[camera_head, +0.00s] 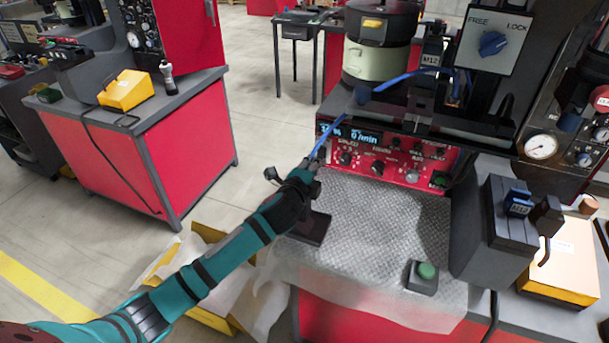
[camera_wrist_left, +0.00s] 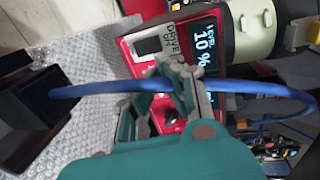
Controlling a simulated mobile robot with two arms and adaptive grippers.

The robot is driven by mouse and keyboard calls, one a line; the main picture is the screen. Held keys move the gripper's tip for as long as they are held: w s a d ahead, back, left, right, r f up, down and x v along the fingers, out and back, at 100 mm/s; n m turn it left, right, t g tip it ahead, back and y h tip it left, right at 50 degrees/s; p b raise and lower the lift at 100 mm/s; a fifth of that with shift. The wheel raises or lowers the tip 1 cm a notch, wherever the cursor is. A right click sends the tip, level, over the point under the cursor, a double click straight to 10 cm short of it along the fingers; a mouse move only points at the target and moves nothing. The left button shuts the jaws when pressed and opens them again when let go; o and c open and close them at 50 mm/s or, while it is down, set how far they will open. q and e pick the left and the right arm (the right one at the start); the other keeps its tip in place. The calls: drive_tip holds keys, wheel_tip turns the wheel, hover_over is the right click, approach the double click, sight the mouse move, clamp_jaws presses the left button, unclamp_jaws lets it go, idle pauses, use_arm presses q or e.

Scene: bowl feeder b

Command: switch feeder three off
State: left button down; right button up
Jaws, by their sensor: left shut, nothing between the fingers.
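A red control panel (camera_head: 400,163) with a lit display and several dark knobs sits on the front of a bowl feeder (camera_head: 378,50) in the head view. Its display reads about "0 /min". My left gripper (camera_head: 314,162) is shut and empty at the panel's left edge. In the left wrist view, its fingers (camera_wrist_left: 178,72) are in front of the red panel (camera_wrist_left: 130,50), close to a "DRIVE ON" label and a display (camera_wrist_left: 203,40) reading "10 %". The fingers hide part of the panel; contact cannot be told. My right gripper is not in view.
A blue hose (camera_head: 331,135) runs beside my left gripper and crosses the wrist view. A FREE/LOCK switch box (camera_head: 494,40) is at upper right. A red cabinet (camera_head: 190,140) stands left.

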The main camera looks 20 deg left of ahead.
use_arm(q)
drive_tip(key=s+r, duration=0.2)
drive_tip(key=s, duration=0.4)
drive_tip(key=shift+a+r+b, duration=0.25)
drive_tip(key=shift+a+b, duration=0.05)
drive_tip(key=shift+a, duration=0.05)
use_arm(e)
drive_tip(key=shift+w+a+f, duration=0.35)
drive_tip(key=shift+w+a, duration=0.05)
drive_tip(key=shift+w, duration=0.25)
use_arm(q)
drive_tip(key=shift+s+f, duration=0.1)
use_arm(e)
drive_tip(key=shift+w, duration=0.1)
